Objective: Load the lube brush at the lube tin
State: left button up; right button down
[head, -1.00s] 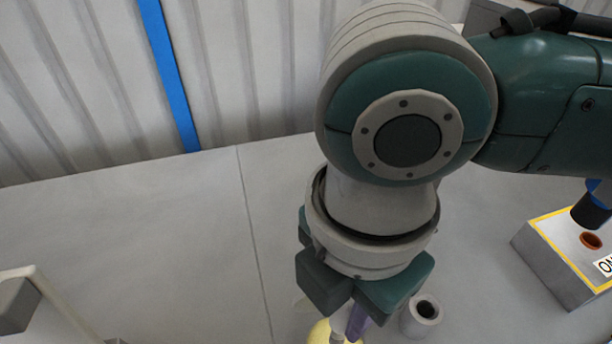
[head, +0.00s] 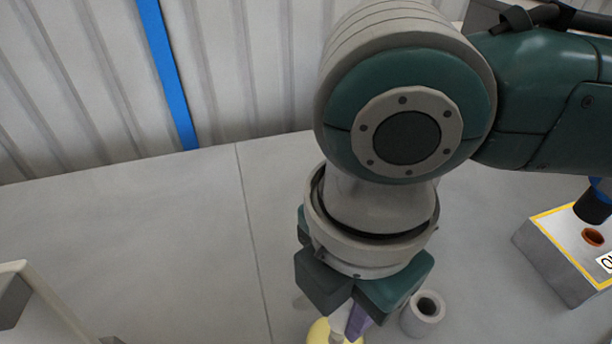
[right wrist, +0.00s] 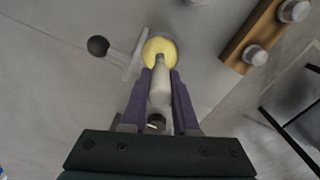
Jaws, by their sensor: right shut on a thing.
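My right gripper (right wrist: 162,88) has purple fingers and is shut on a pale, narrow-necked handle, taken to be the lube brush (right wrist: 159,92). In the right wrist view the brush's far end meets a round yellow surface, taken to be the lube in the lube tin (right wrist: 150,47). I cannot tell how deep the tip is. In the head view my right gripper (head: 357,322) shows at the bottom edge, with the pale brush (head: 339,318) at its fingers. The yellow tin (head: 318,332) is partly cut off there. My left gripper is not in view.
A grey hollow cylinder (head: 424,311) stands just right of the gripper. A yellow-edged box (head: 556,262) with an orange-rimmed hole is at the right. A black-knobbed rod (right wrist: 98,46) lies near the tin, and a wooden block (right wrist: 250,34) carries grey cylinders. Table at left-centre is clear.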

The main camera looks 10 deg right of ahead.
jog(key=shift+f, duration=0.45)
dwell(1.0)
jog(key=shift+d+f, duration=0.1)
dwell(0.9)
notch_tip(320, 180, up, 7)
jog(key=p, duration=0.9)
dwell(0.6)
